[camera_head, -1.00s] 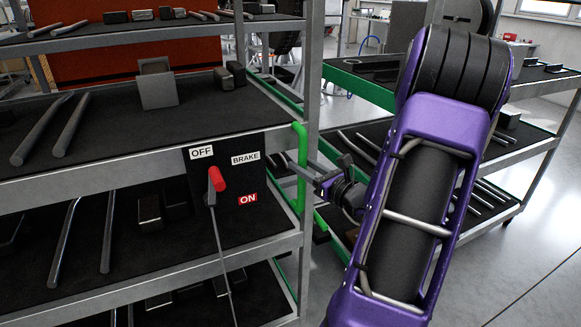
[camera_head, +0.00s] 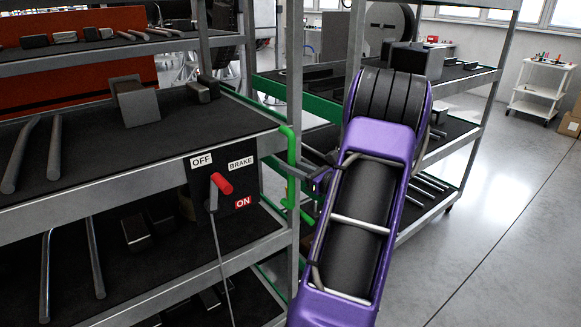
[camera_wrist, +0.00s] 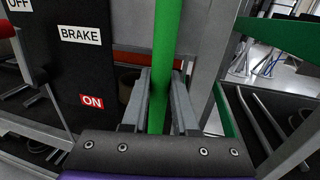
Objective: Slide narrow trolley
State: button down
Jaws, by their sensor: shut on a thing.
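The narrow trolley (camera_head: 140,157) is a grey metal rack with dark shelves, filling the left of the head view. A green vertical handle (camera_head: 291,165) is fixed to its right end post. My gripper (camera_head: 288,170) reaches the handle from the right. In the wrist view the green handle (camera_wrist: 163,80) stands upright between the two grey fingers, and my gripper (camera_wrist: 160,105) is shut on it. A black brake panel (camera_head: 225,180) on the trolley carries OFF and ON labels and a lever with a red grip (camera_head: 222,183).
A second shelf rack with green edges (camera_head: 268,88) stands close behind the trolley, holding bars and dark blocks. Loose bars and blocks lie on the trolley's shelves. Grey floor (camera_head: 480,230) is open on the right. A white cart (camera_head: 541,88) stands far right.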

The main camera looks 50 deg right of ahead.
jog(key=c, duration=0.7)
grip_release()
jog(key=shift+s+d, duration=0.1)
jog(key=shift+d, duration=0.15)
jog(key=shift+a, duration=0.1)
jog(key=s, duration=1.7)
jog(key=shift+s+a, duration=0.15)
jog(key=shift+a, duration=0.2)
